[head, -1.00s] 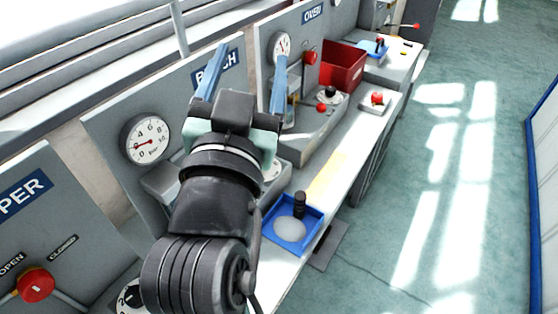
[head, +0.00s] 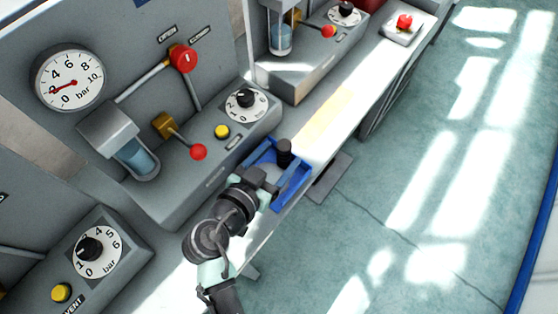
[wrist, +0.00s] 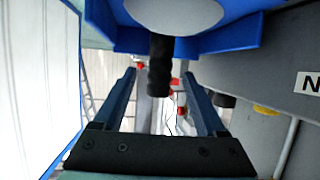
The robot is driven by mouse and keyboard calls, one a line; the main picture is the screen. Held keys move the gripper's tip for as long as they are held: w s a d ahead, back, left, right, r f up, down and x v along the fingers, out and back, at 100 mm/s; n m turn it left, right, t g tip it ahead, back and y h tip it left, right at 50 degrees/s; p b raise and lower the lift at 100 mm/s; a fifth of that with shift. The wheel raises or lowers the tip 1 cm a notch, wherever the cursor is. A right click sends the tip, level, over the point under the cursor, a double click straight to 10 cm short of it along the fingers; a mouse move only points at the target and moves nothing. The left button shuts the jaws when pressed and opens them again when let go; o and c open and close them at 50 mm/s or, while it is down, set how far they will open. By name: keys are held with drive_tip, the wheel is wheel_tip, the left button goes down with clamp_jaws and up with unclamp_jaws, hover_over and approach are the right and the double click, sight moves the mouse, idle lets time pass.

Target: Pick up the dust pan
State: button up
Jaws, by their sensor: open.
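The dust pan (head: 303,173) is a blue square tray with a black upright handle (head: 284,150) and a pale round patch inside. It lies on the bench's front edge in the head view, partly hidden by my gripper. My gripper (head: 279,168) is open, with its blue fingers over the pan. In the wrist view the pan (wrist: 228,40) fills the top, with the pale disc (wrist: 175,14). Its handle (wrist: 160,66) shows between the two open fingers of my gripper (wrist: 159,74); I see no finger touching it.
Grey panels with a gauge (head: 68,78), knobs and red-ended levers stand behind the pan. A grey plate (head: 330,178) juts out beside the bench. The floor at right is clear.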

drive_tip(key=shift+p+x, duration=0.5)
drive_tip(key=shift+x, duration=2.55)
drive_tip(key=shift+s, duration=0.1)
drive_tip(key=shift+c, duration=0.3)
clamp_jaws()
